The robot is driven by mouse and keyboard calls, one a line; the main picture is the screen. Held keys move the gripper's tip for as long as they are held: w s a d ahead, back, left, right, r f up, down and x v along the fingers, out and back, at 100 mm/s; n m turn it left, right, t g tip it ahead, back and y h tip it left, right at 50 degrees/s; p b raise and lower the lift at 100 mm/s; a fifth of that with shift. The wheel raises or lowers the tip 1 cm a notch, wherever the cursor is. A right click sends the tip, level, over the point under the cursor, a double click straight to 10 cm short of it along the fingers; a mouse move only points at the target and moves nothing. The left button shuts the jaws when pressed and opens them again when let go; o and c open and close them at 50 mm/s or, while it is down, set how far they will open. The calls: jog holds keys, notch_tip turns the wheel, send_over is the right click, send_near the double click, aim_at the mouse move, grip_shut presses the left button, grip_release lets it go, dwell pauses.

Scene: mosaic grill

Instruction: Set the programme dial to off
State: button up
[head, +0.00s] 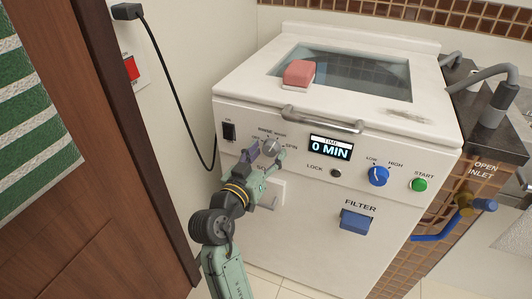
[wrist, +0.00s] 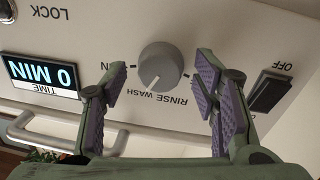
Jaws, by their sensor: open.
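The grey programme dial (wrist: 160,62) is on the white front panel, below the RINSE and WASH labels; it also shows in the head view (head: 271,145). In the wrist view, which is upside down, its white pointer line points down and slightly left, towards WASH. The SPIN label is partly hidden by a finger. No off label for the dial can be made out in the wrist view. My gripper (head: 266,156) is open. In the wrist view its purple-padded fingers (wrist: 162,80) stand on either side of the dial, with visible gaps.
A black rocker switch (head: 229,131) is left of the dial, and a display reading 0 MIN (head: 330,148) is to its right. A bar handle (head: 322,119) juts out above. A blue knob (head: 378,176), green start button (head: 419,185) and blue filter handle (head: 356,219) are further right.

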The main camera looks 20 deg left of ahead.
jog(key=c, duration=1.2)
jog(key=shift+n, duration=0.4)
jog(key=n+p, duration=0.1)
jog(key=n, duration=0.2)
jog(key=shift+r+n+p, duration=0.1)
jog(key=shift+n+p, duration=0.2)
jog(key=shift+p, duration=0.1)
jog(key=n+p, duration=0.3)
jog(key=n, duration=0.2)
jog(key=shift+n+t, duration=0.3)
jog(key=shift+n, duration=0.1)
jog(key=n+p, duration=0.4)
jog(key=n, duration=0.1)
jog(key=shift+n+y, duration=0.4)
jog(key=shift+d+n+y+p, duration=0.1)
jog(key=shift+n+y+p, duration=0.2)
jog(key=shift+n+p, duration=1.75)
jog(key=shift+o, duration=0.2)
jog(key=shift+n+b, duration=0.35)
jog(key=shift+n, duration=0.2)
